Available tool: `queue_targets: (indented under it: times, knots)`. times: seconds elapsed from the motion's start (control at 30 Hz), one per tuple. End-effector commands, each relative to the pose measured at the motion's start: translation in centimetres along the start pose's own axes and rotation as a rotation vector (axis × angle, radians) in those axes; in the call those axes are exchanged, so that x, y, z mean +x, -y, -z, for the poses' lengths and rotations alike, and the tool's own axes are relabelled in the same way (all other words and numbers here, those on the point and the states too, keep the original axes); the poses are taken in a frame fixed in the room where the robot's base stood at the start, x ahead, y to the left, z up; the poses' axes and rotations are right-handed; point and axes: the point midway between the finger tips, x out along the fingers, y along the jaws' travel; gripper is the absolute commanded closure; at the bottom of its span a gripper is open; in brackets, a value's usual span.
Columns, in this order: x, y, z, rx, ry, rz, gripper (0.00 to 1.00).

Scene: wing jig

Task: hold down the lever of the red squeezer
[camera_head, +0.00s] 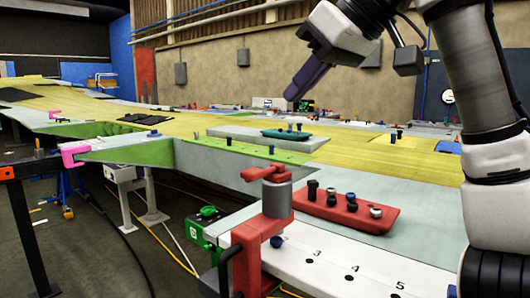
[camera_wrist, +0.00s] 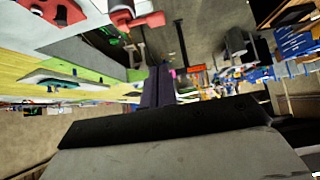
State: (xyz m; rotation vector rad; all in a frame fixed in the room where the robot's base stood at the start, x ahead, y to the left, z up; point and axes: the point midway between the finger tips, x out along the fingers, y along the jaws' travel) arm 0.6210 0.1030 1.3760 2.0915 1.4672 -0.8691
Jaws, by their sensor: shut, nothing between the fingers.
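The red squeezer (camera_head: 246,262) stands at the near edge of the wing jig, with a grey cylinder (camera_head: 277,199) on its upper part. Its red lever (camera_head: 264,174) lies roughly level across the top. In the wrist view, red parts that look like the squeezer (camera_wrist: 128,14) show at the top edge, partly cut off. My gripper (camera_head: 292,96) is shut and empty, with its dark purple fingers pointing down and left. It is high above and beyond the lever, apart from it. The shut fingers also show in the wrist view (camera_wrist: 159,80).
A red tray (camera_head: 378,222) with several knobs sits right of the squeezer. A white numbered strip (camera_head: 350,262) runs along the near edge. A green clamp (camera_head: 196,229) is left of the squeezer, and a pink clamp (camera_head: 72,154) is farther left. The air around my gripper is clear.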

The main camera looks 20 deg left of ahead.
Motion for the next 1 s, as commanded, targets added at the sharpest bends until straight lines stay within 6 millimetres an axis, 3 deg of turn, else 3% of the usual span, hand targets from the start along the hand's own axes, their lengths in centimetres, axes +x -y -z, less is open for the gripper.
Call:
queue_targets:
  times: [0.33,0.8,1.0]
  knots:
    - [1.2,-0.1,0.0,0.0,-0.001,0.0,1.0]
    - [10.5,-0.1,-0.2,0.0,0.0,-0.001,1.0]
    - [12.3,-0.1,-2.2,0.001,-0.002,-0.001,1.0]
